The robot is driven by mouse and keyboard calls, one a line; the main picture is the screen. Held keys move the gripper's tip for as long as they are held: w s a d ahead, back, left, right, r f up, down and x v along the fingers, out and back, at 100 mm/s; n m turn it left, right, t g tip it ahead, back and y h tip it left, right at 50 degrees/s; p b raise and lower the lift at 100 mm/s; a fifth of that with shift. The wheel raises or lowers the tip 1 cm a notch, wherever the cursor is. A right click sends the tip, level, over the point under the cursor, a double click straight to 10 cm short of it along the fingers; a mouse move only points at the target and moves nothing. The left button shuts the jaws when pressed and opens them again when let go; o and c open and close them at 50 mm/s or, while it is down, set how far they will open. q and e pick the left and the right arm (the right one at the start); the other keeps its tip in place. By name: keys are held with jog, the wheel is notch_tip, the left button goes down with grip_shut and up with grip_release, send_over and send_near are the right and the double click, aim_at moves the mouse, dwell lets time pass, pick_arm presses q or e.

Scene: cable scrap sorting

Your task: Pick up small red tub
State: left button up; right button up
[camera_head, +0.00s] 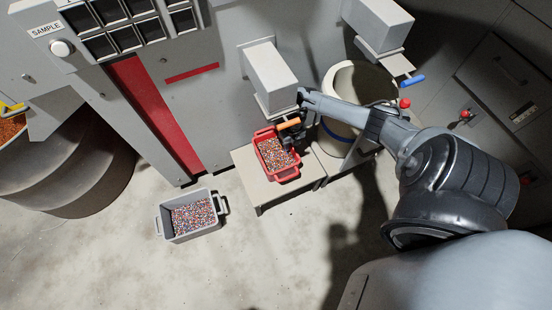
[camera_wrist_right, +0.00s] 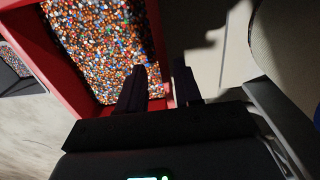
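The small red tub (camera_head: 259,146) stands on a low bench under a grey spout and is filled with multicoloured granules. My right gripper (camera_head: 294,143) is at its right side, partly hidden by my own arm. In the right wrist view the tub's red wall (camera_wrist_right: 80,101) frames the granules. The right gripper's two dark fingers (camera_wrist_right: 160,68) stand apart, one over the granule side and one outside, with the tub's side wall between them. I cannot make out firm contact on both faces. My left gripper is not in view.
A grey tub (camera_head: 189,235) of similar granules sits on the floor at lower left. The bench (camera_head: 262,192) is low and narrow. An orange-handled spout box (camera_head: 268,75) hangs close above the red tub. A cream barrel (camera_head: 337,85) stands at right. The front floor is clear.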

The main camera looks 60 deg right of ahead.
aim_at(289, 154)
jog(key=f+b, duration=0.2)
jog(key=d+f+b, duration=0.1)
jog(key=f, duration=0.1)
jog(key=shift+w, duration=0.3)
jog(key=shift+s+a+f+b, duration=0.2)
jog(key=shift+f+b, duration=0.15)
jog(key=shift+r, duration=0.1)
jog(key=shift+w+d, duration=0.15)
jog(key=shift+w, duration=0.05)
jog(key=c, duration=0.4)
grip_shut()
jog(key=shift+s, duration=0.1)
